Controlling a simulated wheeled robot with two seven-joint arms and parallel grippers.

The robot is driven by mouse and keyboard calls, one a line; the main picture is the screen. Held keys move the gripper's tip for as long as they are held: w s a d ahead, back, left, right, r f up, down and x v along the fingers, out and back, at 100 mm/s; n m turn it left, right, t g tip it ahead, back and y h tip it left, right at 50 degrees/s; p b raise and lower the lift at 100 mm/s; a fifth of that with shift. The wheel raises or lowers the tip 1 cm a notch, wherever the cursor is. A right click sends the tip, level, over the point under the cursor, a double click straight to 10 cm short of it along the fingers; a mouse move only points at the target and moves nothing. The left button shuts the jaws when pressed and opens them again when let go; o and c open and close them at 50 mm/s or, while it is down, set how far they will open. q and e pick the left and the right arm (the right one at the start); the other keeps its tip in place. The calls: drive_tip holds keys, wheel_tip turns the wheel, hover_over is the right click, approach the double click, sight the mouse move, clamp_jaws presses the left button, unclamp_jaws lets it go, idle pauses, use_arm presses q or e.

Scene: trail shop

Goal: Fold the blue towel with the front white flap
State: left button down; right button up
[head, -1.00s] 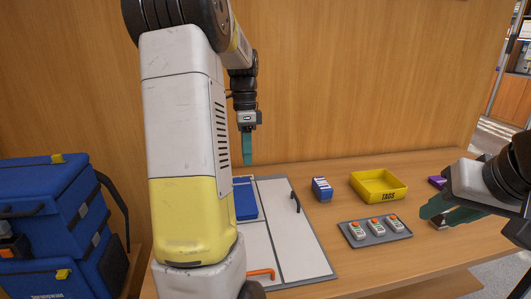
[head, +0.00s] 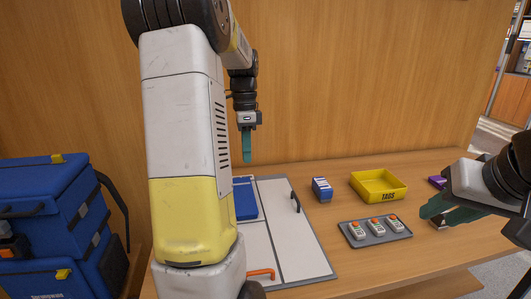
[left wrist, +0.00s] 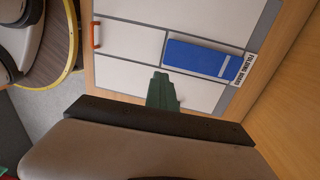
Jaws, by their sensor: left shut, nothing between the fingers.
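The blue towel (head: 245,199) lies on the folding board (head: 259,238), partly hidden behind my left arm in the head view. In the left wrist view the towel (left wrist: 203,59) is a flat blue strip with a white band near one end, lying beside the "FOLDING BOARD" lettering. My left gripper (head: 247,161) points down above the far part of the board, shut and empty, apart from the towel. Its green fingers (left wrist: 161,92) show together in the left wrist view. My right gripper (head: 436,217) hangs at the right; its finger gap is not clear.
The board has an orange handle (head: 261,273) at the front and a dark handle (head: 295,202) at the right. A blue boxed item (head: 321,189), a yellow TAGS tray (head: 402,186) and a grey tray (head: 355,242) of small devices stand right of it. A blue backpack (head: 60,225) is at left.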

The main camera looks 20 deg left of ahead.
use_arm(q)
drive_tip(key=c, duration=2.2)
unclamp_jaws()
drive_tip(key=c, duration=1.5)
unclamp_jaws()
drive_tip(key=shift+r, duration=0.1)
drive_tip(key=r, duration=0.7)
drive_tip(key=shift+w+a+r, duration=0.2)
drive_tip(key=shift+w+r, duration=0.05)
drive_tip(key=shift+w, duration=0.1)
